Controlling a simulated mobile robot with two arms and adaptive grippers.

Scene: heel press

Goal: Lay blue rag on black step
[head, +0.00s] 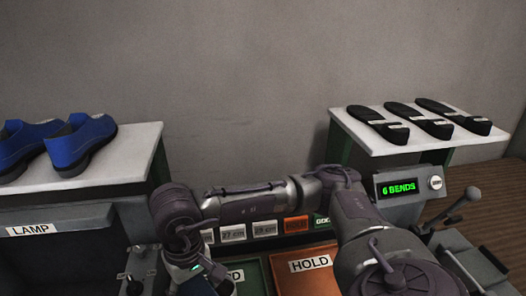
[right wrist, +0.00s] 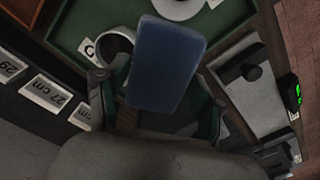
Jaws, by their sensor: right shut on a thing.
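My right gripper (right wrist: 160,85) is shut on a folded blue rag (right wrist: 168,65), which looks like a thick flat block in the right wrist view. The rag is held above a green tray (right wrist: 62,38). In the head view my right arm crosses from the right, and its gripper is low at left of centre, mostly cut off by the bottom edge. A small black block (right wrist: 240,64) lies on a grey plate right of the rag in the wrist view. I cannot tell for certain whether it is the black step. My left gripper is not in view.
Blue shoes (head: 80,145) stand on a white-topped stand at left, above a LAMP box (head: 55,222). Black soles (head: 433,122) lie on the right stand. A 6 BENDS display (head: 399,187) and a lever (head: 455,208) are below. An orange HOLD tray (head: 285,268) is at centre.

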